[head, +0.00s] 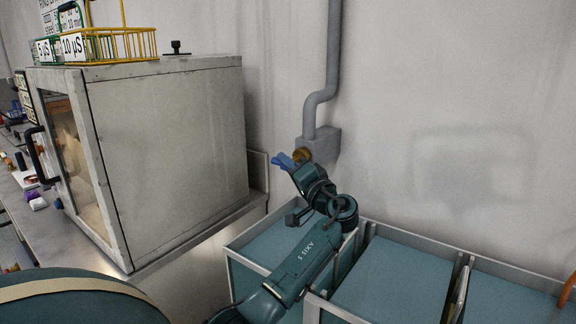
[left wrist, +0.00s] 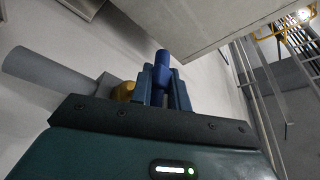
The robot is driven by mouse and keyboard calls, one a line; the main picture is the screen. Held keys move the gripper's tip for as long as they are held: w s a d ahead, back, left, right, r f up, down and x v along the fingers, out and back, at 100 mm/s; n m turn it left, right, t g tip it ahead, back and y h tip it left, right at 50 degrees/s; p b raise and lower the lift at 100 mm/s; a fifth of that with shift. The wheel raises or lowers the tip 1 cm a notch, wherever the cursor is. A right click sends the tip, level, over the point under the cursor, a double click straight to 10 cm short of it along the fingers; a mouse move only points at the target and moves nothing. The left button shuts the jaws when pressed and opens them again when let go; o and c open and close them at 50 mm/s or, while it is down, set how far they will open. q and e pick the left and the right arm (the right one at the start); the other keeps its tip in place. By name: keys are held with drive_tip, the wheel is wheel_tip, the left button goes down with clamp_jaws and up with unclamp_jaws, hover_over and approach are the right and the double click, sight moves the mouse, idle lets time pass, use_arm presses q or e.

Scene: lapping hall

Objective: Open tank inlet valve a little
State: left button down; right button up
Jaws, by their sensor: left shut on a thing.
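The tank inlet valve has a brass body (head: 302,155) on a grey wall box (head: 322,146) at the foot of a pipe. Its blue handle (head: 281,160) points left, away from the wall box. In the left wrist view the blue handle (left wrist: 162,66) stands between the two fingers, with the brass body (left wrist: 124,91) just left of it. My left gripper (left wrist: 163,92) is shut on the handle. In the head view my left gripper (head: 294,170) is small and partly merges with the handle. My right gripper is out of view.
A grey cabinet (head: 170,150) with a glass door stands on the bench to the left, with wire baskets (head: 125,44) on top. Open tanks with blue-green contents (head: 390,280) and metal rims lie below the valve. The wall right of the pipe is clear.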

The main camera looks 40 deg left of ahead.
use_arm(q)
drive_tip(key=h+p, duration=0.1)
drive_tip(key=r+n+g+h+p, duration=0.1)
drive_tip(key=h, duration=0.1)
drive_tip(key=shift+d+p, duration=0.1)
drive_tip(key=shift+p, duration=0.25)
drive_tip(key=shift+f+n+h+p, duration=0.3)
drive_tip(key=shift+h+p, duration=0.3)
drive_tip(key=shift+h, duration=0.3)
drive_tip(key=shift+f, duration=0.1)
drive_tip(key=c, duration=1.3)
unclamp_jaws()
drive_tip(key=shift+c, duration=0.2)
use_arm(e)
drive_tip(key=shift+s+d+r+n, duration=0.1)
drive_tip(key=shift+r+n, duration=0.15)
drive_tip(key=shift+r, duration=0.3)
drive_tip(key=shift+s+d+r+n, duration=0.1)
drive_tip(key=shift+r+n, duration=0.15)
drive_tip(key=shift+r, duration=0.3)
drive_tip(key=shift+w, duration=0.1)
use_arm(q)
drive_tip(key=b+v, duration=0.1)
drive_tip(key=v, duration=1.2)
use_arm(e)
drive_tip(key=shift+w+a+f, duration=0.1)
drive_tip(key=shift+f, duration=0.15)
